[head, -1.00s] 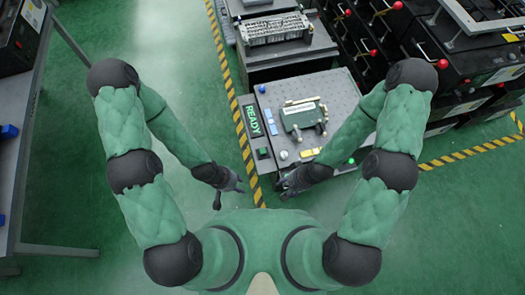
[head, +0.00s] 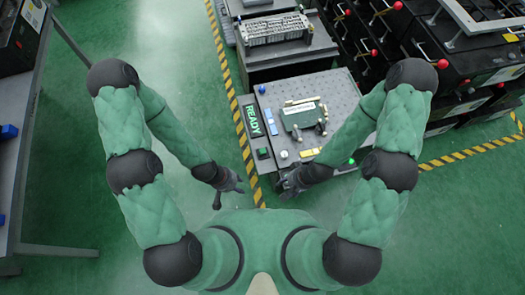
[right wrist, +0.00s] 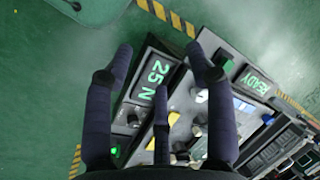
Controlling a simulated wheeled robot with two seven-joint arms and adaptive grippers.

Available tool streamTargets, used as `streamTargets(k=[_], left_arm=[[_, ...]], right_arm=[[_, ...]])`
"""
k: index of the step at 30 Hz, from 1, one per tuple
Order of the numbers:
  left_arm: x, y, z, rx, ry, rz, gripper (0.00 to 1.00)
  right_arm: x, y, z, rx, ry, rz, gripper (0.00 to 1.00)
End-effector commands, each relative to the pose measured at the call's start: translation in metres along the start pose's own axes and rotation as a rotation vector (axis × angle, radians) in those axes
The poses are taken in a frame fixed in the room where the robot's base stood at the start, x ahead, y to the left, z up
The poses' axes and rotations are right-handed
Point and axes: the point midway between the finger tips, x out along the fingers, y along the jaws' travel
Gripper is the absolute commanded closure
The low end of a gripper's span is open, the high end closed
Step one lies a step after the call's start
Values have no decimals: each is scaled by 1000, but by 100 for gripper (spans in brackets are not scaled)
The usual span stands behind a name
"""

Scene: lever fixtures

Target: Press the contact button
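Two button-like parts sit at the workbench's near edge: a green square button (head: 263,153) on a dark box and a pale round knob (head: 284,154). I cannot tell which is the contact button. My right gripper (head: 288,184) is just in front of this edge, apart from both parts as far as I can see. In the right wrist view its dark fingers (right wrist: 163,60) are spread and empty, with the panel beyond them. A green button (right wrist: 114,151) shows there beside the left finger. My left gripper (head: 229,194) hangs over the floor left of the bench, fingers apart and empty.
The bench (head: 340,90) carries a green fixture (head: 303,114), a yellow block (head: 309,152) and a READY display (head: 251,121). A display reading 25 N (right wrist: 155,80) lies beyond my right fingers. Black battery-like units (head: 465,75) stand at right. Floor at left is open.

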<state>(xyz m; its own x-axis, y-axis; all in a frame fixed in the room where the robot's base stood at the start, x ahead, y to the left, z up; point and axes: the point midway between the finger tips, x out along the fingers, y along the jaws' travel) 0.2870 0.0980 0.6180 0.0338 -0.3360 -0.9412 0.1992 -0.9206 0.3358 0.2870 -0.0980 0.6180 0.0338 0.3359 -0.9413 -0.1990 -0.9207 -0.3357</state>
Motion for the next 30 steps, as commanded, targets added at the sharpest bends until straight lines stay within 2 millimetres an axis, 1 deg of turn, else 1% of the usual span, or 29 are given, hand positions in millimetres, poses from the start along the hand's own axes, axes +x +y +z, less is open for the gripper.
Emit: streamTargets(k=[1, 2, 3, 5, 6, 30], left_arm=[[0, 0, 0, 0, 0, 0, 60], [0, 0, 0, 0, 0, 0, 60], [0, 0, 0, 0, 0, 0, 60], [0, 0, 0, 0, 0, 0, 60], [0, 0, 0, 0, 0, 0, 60], [0, 0, 0, 0, 0, 0, 60]], right_arm=[[0, 0, 0, 0, 0, 0, 58], [0, 0, 0, 0, 0, 0, 67], [0, 0, 0, 0, 0, 0, 78], [0, 0, 0, 0, 0, 0, 95], [0, 0, 0, 0, 0, 0, 100], [0, 0, 0, 0, 0, 0, 100]])
